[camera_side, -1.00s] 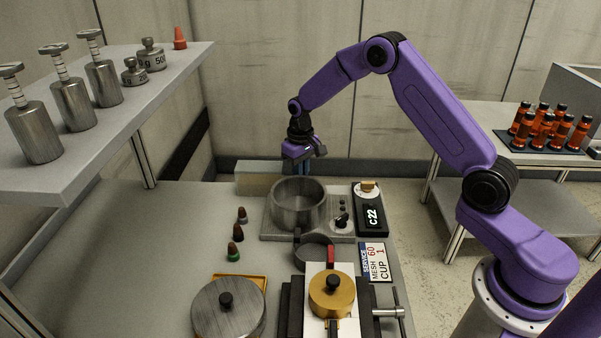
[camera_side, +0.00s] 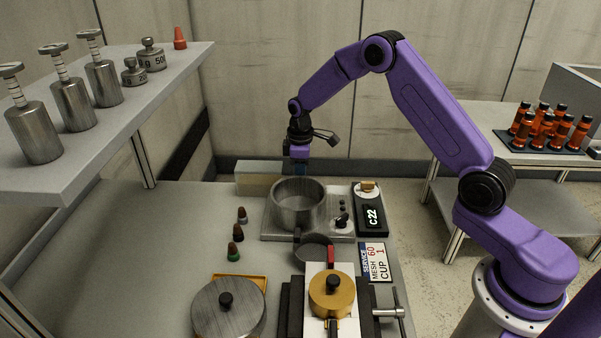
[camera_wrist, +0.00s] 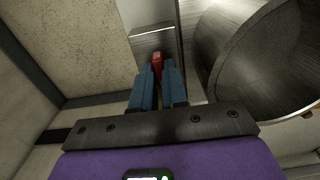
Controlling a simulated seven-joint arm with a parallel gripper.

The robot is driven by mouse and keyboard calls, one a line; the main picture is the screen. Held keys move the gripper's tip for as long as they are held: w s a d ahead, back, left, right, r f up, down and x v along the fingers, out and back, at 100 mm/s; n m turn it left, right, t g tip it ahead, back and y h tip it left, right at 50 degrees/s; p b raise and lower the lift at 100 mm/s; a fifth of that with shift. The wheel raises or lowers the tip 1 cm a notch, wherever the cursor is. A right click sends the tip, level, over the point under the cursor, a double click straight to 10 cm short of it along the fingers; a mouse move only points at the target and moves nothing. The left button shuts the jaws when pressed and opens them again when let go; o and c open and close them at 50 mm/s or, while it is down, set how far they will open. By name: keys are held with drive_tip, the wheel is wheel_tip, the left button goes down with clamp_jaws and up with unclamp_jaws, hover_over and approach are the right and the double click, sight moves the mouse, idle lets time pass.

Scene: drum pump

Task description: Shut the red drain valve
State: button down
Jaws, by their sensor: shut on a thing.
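The red drain valve's handle (camera_wrist: 157,64) shows in the wrist view as a short red piece between my two blue fingers. My gripper (camera_wrist: 159,84) is shut on it, with a finger on each side. The metal pot (camera_wrist: 262,55) stands just to the right in that view. In the side view my gripper (camera_side: 300,170) points down just behind the pot (camera_side: 298,205), whose rim hides the valve and the fingertips.
A brass cup (camera_side: 332,295), a lidded metal vessel (camera_side: 228,310) and several small coloured cones stand nearer the camera.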

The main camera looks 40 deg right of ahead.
drive_tip(key=shift+r, duration=0.1)
idle(0.5)
drive_tip(key=c, duration=1.2)
unclamp_jaws()
drive_tip(key=shift+o, duration=0.2)
wheel_tip(320, 180, up, 17)
drive_tip(key=shift+r, duration=0.15)
